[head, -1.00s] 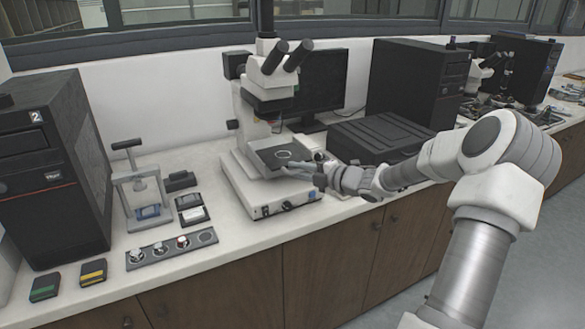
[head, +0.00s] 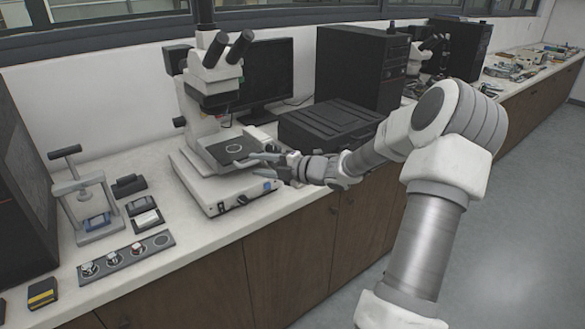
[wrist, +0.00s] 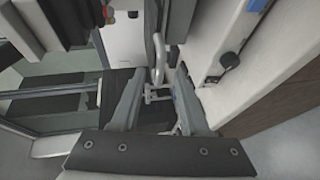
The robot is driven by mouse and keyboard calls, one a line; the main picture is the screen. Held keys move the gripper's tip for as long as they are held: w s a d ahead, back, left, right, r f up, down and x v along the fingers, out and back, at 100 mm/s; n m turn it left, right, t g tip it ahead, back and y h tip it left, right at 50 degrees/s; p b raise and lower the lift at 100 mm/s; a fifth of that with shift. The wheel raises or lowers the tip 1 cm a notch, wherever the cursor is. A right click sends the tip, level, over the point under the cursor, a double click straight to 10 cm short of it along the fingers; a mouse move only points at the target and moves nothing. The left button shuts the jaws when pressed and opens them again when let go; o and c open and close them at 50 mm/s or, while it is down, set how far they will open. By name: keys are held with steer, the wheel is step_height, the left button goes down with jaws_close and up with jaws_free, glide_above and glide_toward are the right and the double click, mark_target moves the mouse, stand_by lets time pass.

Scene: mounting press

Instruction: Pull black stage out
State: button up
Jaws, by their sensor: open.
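I cannot tell whether a finger touches the stage. The stage's right edge is partly hidden by my gripper.
A black case (head: 325,125) lies behind my arm, and a monitor (head: 268,75) stands behind the microscope. A small press (head: 85,205) and a strip of samples (head: 125,255) are at the left. The counter's front edge runs below the microscope base.

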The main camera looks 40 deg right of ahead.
steer(key=v, duration=1.4)
steer(key=shift+p, duration=0.35)
